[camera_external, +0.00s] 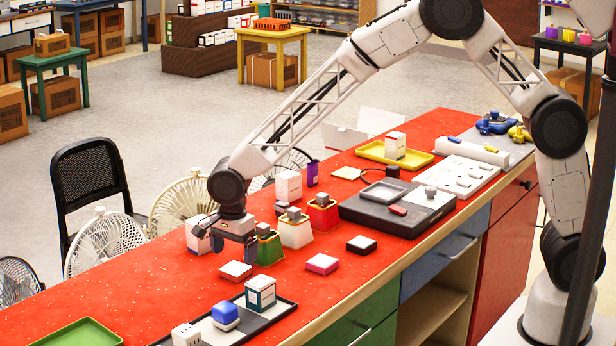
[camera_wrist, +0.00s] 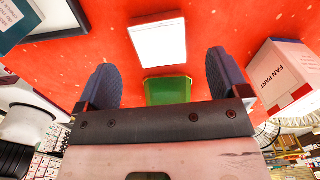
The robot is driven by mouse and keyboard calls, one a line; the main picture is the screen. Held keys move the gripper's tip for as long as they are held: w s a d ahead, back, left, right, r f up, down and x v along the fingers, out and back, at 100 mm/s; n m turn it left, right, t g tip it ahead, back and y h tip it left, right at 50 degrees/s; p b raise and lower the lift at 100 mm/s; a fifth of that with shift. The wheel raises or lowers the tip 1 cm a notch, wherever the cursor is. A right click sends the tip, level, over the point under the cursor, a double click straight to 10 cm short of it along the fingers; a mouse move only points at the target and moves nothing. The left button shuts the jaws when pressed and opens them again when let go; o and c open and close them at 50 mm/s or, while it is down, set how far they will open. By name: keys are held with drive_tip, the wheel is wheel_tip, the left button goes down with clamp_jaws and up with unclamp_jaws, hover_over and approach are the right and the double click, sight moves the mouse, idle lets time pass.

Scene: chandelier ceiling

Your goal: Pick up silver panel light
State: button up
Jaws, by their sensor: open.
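A small flat square panel with a pale silver-white top (camera_external: 236,270), which looks like the silver panel light, lies on the red counter just in front of my gripper (camera_external: 233,248). In the wrist view the bright panel (camera_wrist: 160,43) lies flat beyond the fingertips, roughly centred between them. My gripper (camera_wrist: 160,68) is open, fingers pointing down, with nothing held. It is above the counter and apart from the panel. A green-sided holder (camera_external: 269,247) is close beside the gripper; its green part (camera_wrist: 168,90) shows between the fingers.
A white fan-part box (camera_external: 198,236) stands close to the gripper's left. White (camera_external: 296,232) and red (camera_external: 322,216) holders stand to the right. A pink block (camera_external: 322,263) lies right of the panel. A black-edged tray (camera_external: 285,313) with boxes is in front. The counter (camera_external: 160,300) at left is clear.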

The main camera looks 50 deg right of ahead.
sight(235, 268)
drive_tip(key=shift+f, duration=2.2)
drive_tip(key=c, duration=1)
drive_tip(key=shift+r, duration=0.15)
drive_tip(key=shift+r, duration=0.5)
drive_tip(key=shift+s+d+r, duration=0.15)
drive_tip(key=shift+r, duration=0.45)
drive_tip(key=shift+s+d+r, duration=0.1)
drive_tip(key=shift+s+r, duration=0.05)
drive_tip(key=shift+r, duration=0.4)
drive_tip(key=s+d, duration=0.2)
drive_tip(key=s, duration=0.2)
drive_tip(key=s+d+r, duration=0.1)
drive_tip(key=s+d, duration=0.2)
drive_tip(key=s, duration=0.1)
drive_tip(key=s+d, duration=0.2)
drive_tip(key=s, duration=0.3)
drive_tip(key=shift+s+d+r, duration=0.1)
drive_tip(key=shift+d+r, duration=0.1)
drive_tip(key=shift+d, duration=0.15)
